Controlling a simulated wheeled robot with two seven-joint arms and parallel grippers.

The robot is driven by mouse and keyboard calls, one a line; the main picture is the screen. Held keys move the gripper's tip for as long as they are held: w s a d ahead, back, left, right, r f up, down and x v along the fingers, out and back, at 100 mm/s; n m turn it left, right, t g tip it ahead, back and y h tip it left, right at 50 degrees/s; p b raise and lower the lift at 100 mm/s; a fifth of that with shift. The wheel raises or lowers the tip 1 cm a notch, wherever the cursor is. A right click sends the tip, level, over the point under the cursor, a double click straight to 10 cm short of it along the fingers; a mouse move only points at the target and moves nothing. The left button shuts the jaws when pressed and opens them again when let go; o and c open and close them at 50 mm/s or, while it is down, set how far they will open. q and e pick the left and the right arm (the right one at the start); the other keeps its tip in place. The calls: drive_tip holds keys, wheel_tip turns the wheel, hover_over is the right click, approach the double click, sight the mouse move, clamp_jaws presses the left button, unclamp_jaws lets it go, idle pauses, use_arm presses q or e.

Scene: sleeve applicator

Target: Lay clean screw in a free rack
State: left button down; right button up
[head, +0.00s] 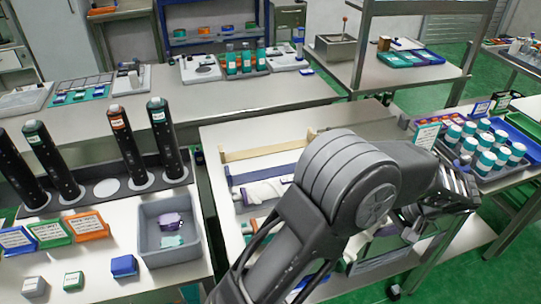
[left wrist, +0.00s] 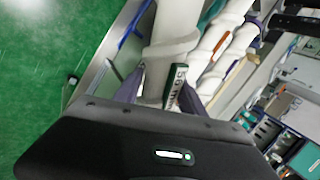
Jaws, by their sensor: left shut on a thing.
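A white screw (left wrist: 172,38) with a thick collar stands out from my left gripper (left wrist: 156,88) in the left wrist view. The gripper's fingers are on both sides of it, shut on it. A green and white tag reading 56 mm (left wrist: 178,84) is beside the screw. More white screws (left wrist: 228,40) lie to its right. In the head view, a tan rack bar (head: 266,149) and a blue rack bar (head: 264,173) cross the middle table, and a white screw (head: 264,191) lies below the blue bar. My arm covers the lower part of the racks. My right gripper is not in view.
A grey bin (head: 150,257) with small purple and teal items is at the left, near several dark upright cylinders (head: 127,147). Bare tabletop (head: 230,138) shows beyond the tan bar.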

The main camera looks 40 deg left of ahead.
use_arm(q)
drive_tip(key=shift+w+a+r, duration=0.1)
drive_tip(key=shift+w+a, duration=0.05)
drive_tip(key=shift+a, duration=0.05)
drive_tip(key=shift+d, duration=0.1)
